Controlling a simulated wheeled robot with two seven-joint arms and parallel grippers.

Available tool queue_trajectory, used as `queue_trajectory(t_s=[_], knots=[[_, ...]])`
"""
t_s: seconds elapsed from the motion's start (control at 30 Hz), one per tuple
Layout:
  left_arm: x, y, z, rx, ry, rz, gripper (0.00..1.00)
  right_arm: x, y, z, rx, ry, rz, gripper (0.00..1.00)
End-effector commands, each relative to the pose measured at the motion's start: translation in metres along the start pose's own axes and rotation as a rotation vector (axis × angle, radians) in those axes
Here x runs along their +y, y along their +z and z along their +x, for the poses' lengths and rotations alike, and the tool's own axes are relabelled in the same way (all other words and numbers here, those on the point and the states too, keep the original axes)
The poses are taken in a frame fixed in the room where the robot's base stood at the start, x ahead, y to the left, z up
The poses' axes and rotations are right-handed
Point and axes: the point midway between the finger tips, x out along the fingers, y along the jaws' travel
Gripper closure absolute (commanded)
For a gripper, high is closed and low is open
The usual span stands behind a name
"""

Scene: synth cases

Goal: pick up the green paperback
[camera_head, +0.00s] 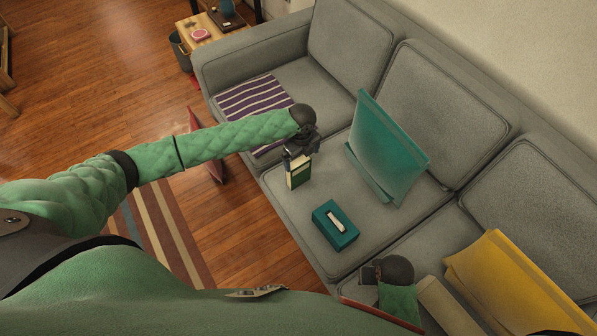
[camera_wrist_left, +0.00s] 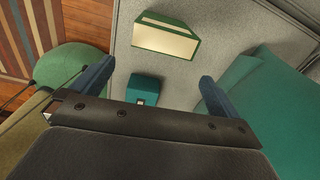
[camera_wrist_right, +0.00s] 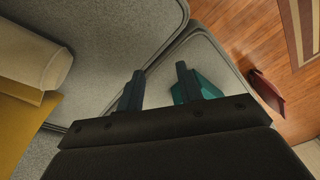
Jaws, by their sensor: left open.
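The green paperback (camera_head: 298,171) stands upright on the grey sofa seat, its cream page edges showing. In the left wrist view the green paperback (camera_wrist_left: 165,38) lies ahead of the fingers, apart from them. My left gripper (camera_head: 298,151) is open and empty, just above and behind the book in the head view. In its wrist view the left gripper (camera_wrist_left: 156,75) has its fingers wide apart. My right gripper (camera_head: 369,272) is low over the sofa at the right. Its wrist view shows the right gripper (camera_wrist_right: 160,75) with its fingers apart and nothing between them.
A teal tissue box (camera_head: 335,226) sits on the seat near the book. A teal cushion (camera_head: 388,150) leans at the backrest. A dark red object (camera_head: 207,150) is on the floor.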

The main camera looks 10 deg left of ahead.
Motion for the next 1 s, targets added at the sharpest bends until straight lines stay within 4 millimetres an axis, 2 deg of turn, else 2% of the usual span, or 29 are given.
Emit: queue_trajectory(t_s=[0.1,0.2,0.33,0.6,0.8,1.0], knots=[[0.0,0.017,-0.002,-0.012,0.012,0.024,0.0,-0.001,-0.004,0.001,0.006,-0.001,0.001,0.64],[0.0,0.022,0.0,-0.015,0.017,0.034,0.0,-0.001,-0.006,0.002,0.012,-0.001,0.001,0.64],[0.001,0.022,0.01,-0.014,0.02,0.036,0.0,-0.001,-0.005,0.007,0.012,-0.001,0.002,0.64],[0.0,0.023,0.029,-0.014,0.019,0.035,0.0,0.001,0.004,0.031,0.0,0.0,0.003,0.64],[-0.003,0.024,0.046,-0.015,0.019,0.034,0.0,0.006,0.016,0.069,-0.011,0.007,0.002,0.64],[-0.003,0.024,0.067,-0.014,0.018,0.035,0.0,0.01,0.023,0.095,-0.011,0.011,0.002,0.64]])
